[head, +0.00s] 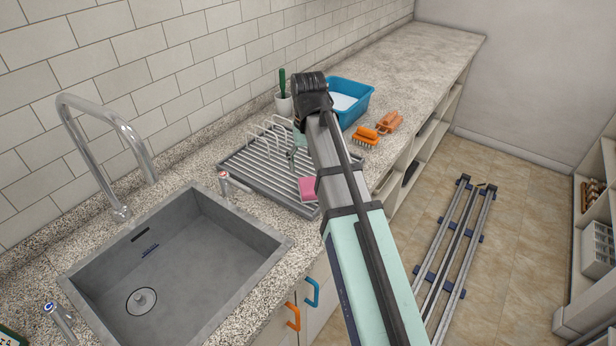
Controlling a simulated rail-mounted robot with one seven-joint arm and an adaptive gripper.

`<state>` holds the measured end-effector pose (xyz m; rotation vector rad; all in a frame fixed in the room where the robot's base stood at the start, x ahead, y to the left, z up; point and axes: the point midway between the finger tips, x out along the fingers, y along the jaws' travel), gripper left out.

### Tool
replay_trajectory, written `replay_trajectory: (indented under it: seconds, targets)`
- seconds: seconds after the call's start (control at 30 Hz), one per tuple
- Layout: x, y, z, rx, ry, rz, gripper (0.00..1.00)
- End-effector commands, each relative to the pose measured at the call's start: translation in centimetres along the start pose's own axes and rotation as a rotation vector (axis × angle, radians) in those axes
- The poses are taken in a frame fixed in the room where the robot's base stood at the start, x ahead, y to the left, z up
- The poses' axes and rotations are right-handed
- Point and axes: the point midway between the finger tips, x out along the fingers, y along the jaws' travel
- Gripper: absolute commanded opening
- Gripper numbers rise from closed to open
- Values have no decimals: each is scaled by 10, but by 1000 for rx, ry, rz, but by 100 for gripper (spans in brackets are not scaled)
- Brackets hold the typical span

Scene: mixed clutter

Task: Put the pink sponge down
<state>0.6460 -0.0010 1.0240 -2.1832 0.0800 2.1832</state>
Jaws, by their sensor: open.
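The pink sponge (307,187) lies on the right front part of the grey ribbed drying rack (262,181), just left of my forearm. My arm reaches up from the bottom and bends over near the back of the counter. My gripper (295,160) hangs over the rack, behind the sponge in the picture and seemingly apart from it. It is open, with nothing seen in it. My own arm hides part of the gripper and the rack's right side.
White plate holders (268,134) stand at the rack's back. The sink (170,262) and tap (112,130) are left. A blue basin (357,102), orange brushes (365,137) and a white pot with a green-handled brush (284,103) stand beyond. The far counter is clear.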

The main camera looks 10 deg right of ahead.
Motion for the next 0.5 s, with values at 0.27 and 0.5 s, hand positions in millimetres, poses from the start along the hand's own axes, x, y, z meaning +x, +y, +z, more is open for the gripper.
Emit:
replay_trajectory:
  seconds: [0.27, 0.5]
  targets:
    - [-38, 0, -1, 0, 1, 0, 78]
    - [-48, 0, 0, 0, 0, 0, 78]
